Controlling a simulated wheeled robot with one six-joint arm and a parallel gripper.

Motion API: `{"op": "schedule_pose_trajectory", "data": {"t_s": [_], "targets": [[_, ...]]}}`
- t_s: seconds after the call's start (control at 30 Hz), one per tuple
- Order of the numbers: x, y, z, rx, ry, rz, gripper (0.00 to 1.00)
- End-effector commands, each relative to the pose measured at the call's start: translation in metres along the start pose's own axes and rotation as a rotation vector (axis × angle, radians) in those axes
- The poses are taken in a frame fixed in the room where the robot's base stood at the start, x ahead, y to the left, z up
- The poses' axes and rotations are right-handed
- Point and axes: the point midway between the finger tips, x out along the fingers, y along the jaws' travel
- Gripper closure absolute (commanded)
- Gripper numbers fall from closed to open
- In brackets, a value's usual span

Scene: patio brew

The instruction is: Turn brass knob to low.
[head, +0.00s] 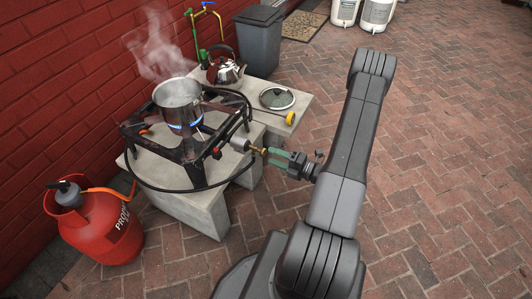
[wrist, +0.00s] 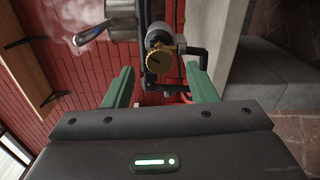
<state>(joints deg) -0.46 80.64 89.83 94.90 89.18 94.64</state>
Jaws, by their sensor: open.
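The brass knob (wrist: 159,61) shows in the wrist view between the two green fingers, a little beyond their tips. In the head view the brass knob (head: 257,150) is at the front right of the burner (head: 188,140), close to the fingertips. My gripper (head: 270,156) is open and points at the knob; it also shows in the wrist view (wrist: 160,76). I cannot tell whether a finger touches the knob. Blue flame burns under a steaming metal pot (head: 177,97) on the burner. The knob's setting marks are too small to read.
A kettle (head: 225,70) and a glass lid (head: 277,98) stand on the concrete slab (head: 250,82) behind. A red propane cylinder (head: 103,228) stands at the left, with an orange hose. A black hose loops along the burner's front.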

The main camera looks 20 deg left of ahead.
Motion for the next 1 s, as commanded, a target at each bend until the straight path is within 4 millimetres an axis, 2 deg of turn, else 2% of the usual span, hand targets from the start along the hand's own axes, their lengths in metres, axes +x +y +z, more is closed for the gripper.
{"op": "schedule_pose_trajectory", "data": {"t_s": [0.03,0.2,0.4,0.6,1.0], "targets": [[-0.012,0.001,0.001,0.001,-0.006,-0.001,0.48],[-0.046,0.001,0.001,0.001,-0.005,-0.001,0.48],[-0.075,0.0,0.001,0.001,-0.004,0.0,0.48],[-0.086,0.0,0.0,0.001,-0.002,-0.001,0.48],[-0.084,0.0,0.0,0.001,0.0,0.0,0.48]]}}
